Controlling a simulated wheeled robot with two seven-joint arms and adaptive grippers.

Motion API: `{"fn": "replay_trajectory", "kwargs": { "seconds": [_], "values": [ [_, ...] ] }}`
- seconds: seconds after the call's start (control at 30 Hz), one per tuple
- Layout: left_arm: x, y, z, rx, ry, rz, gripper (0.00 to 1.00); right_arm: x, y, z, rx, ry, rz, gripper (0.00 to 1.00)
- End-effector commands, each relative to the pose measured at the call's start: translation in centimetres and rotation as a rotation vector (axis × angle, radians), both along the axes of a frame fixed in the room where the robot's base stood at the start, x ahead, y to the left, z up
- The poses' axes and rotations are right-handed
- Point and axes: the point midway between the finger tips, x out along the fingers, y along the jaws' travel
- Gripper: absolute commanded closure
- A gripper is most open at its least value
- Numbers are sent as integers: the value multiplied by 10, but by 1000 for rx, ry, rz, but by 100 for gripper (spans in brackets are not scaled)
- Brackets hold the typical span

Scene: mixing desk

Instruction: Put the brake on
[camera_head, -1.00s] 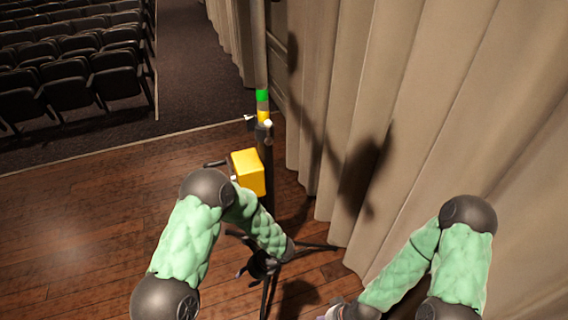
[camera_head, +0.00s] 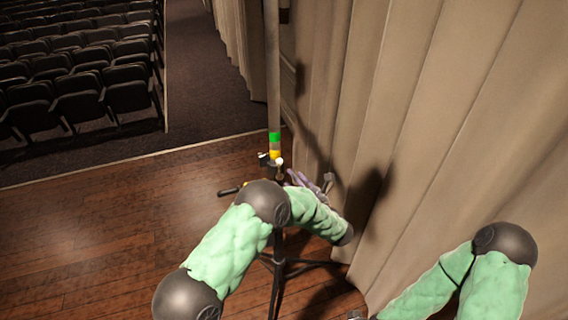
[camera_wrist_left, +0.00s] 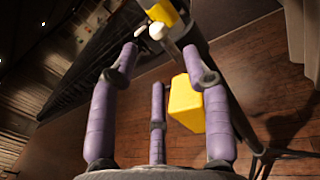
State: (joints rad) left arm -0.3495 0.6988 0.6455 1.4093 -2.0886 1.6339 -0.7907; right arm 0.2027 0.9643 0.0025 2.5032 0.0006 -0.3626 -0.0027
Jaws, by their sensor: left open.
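A dark stand has a tall mast (camera_head: 273,80) with a green band (camera_head: 275,137) and a yellow band (camera_head: 275,154). Just below the bands is a collar with a pale round knob (camera_head: 280,161) and a small fitting on its left. The knob also shows in the left wrist view (camera_wrist_left: 157,31). A yellow box (camera_wrist_left: 186,103) is on the mast lower down; my left arm hides it in the head view. My left gripper (camera_head: 312,182) is beside the mast, to its right. In the left wrist view it (camera_wrist_left: 160,58) is open and empty, facing the collar. No brake is clearly recognisable.
A black crank handle (camera_head: 230,191) sticks out left of the mast. Tripod legs (camera_head: 305,264) spread below. A beige curtain (camera_head: 420,120) hangs close on the right. The wooden floor (camera_head: 90,240) at left is clear, with seats beyond. My right gripper (camera_head: 355,315) barely shows at the bottom edge.

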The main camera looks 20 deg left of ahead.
Motion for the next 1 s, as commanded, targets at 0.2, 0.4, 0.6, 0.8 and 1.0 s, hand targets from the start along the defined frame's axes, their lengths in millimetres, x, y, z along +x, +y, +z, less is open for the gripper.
{"fn": "replay_trajectory", "kwargs": {
  "seconds": [0.2,0.4,0.6,0.8,1.0],
  "values": [
    [28,30,1,-2,-1,4,52,0,0,10,0,0,0,50],
    [48,49,1,-2,0,2,52,0,0,16,0,-1,0,50],
    [57,58,1,-3,0,1,52,0,0,18,0,-1,0,50],
    [58,58,0,-2,-1,0,52,0,0,17,0,-1,0,50],
    [57,58,0,-3,0,0,83,0,0,17,0,-1,0,50]
  ]
}}
